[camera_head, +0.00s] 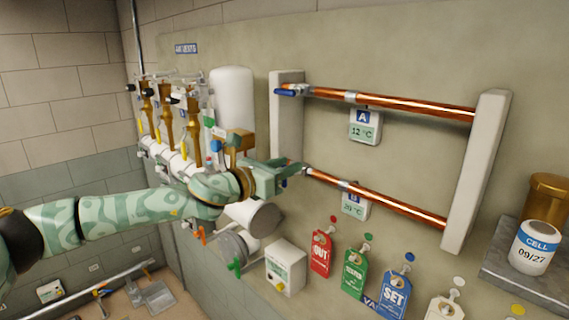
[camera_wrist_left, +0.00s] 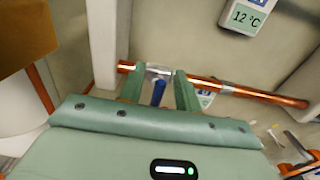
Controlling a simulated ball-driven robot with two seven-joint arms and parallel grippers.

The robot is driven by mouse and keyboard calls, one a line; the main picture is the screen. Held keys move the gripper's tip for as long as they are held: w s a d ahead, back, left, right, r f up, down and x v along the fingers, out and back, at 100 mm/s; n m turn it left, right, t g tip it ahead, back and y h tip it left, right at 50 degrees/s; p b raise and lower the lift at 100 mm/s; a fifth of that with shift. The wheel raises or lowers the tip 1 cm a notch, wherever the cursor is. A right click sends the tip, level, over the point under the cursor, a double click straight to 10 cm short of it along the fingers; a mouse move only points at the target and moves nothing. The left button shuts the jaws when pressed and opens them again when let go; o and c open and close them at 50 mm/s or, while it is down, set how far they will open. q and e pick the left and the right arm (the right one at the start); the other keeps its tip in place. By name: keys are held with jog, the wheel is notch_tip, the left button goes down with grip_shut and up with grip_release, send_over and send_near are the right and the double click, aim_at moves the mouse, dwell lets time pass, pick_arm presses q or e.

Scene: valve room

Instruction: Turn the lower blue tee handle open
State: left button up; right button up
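The lower blue tee handle (camera_wrist_left: 158,92) sits below the valve fitting at the left end of the lower copper pipe (camera_head: 400,205). In the wrist view it hangs roughly downward, away from the pipe line. In the head view my gripper mostly hides it, with only a bit of blue (camera_head: 284,183) showing. My left gripper (camera_wrist_left: 159,82) is open, one finger on each side of the handle, with a visible gap on both sides. In the head view this gripper (camera_head: 292,168) reaches the pipe's left end. My right gripper is not in view.
An upper copper pipe (camera_head: 410,103) has its own blue handle (camera_head: 286,91), lying along the pipe. Pale posts (camera_head: 476,170) hold both pipes. A white cylinder (camera_head: 232,98) and brass valves (camera_head: 165,108) stand left. Coloured tags (camera_head: 354,272) hang below; a shelf (camera_head: 520,265) juts out right.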

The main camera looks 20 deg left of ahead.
pick_arm(q)
grip_shut()
jog(key=shift+w, duration=0.1)
dwell(0.3)
jog(key=n, duration=0.4)
jog(key=shift+w+a+f, duration=0.1)
jog(key=shift+w+a, duration=0.05)
jog(key=shift+a, duration=0.15)
jog(key=n, duration=0.4)
jog(key=a+f+n, duration=0.1)
jog(key=n, duration=0.4)
jog(key=f+n, duration=0.1)
jog(key=n, duration=0.3)
jog(key=shift+w+a+f+n, duration=0.1)
jog(key=shift+w+a+n, duration=0.1)
jog(key=shift+w+n, duration=0.2)
